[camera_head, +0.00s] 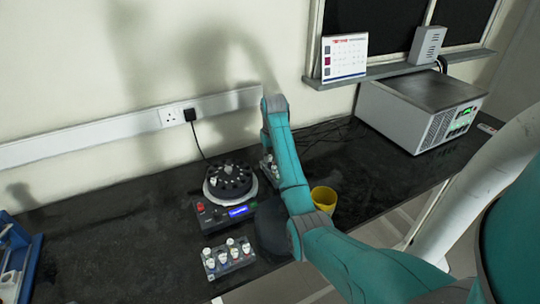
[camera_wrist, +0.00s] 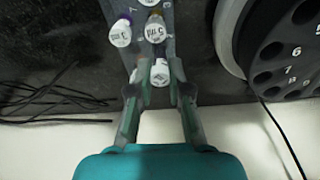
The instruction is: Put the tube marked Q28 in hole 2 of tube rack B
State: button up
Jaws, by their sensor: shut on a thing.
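In the wrist view my gripper (camera_wrist: 157,88) is shut on a white-capped tube (camera_wrist: 160,72) at the near end of a grey tube rack (camera_wrist: 168,20). The mark on this tube is not readable, and I cannot tell whether it sits in a hole or is clear of the rack. Two more white-capped tubes, reading "2 ml" (camera_wrist: 120,34) and "5 ml" (camera_wrist: 155,30), stand just beyond. In the head view this rack (camera_head: 267,168) is mostly hidden behind my arm. Another rack (camera_head: 229,262) with several capped tubes stands at the front. No rack letter is readable.
A centrifuge (camera_head: 238,211) with a dark numbered rotor (camera_wrist: 290,60) stands beside the rack. A yellow cup (camera_head: 324,199) stands right of my arm. A white instrument (camera_head: 418,112) is at the back right, a blue frame (camera_head: 20,256) at far left. Cables (camera_wrist: 45,90) lie near my gripper.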

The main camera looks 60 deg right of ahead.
jog(key=shift+f, duration=1.1)
dwell(0.5)
jog(key=o, duration=1.1)
jog(key=shift+r, duration=0.1)
jog(key=shift+r, duration=2.9)
jog(key=shift+s, duration=0.1)
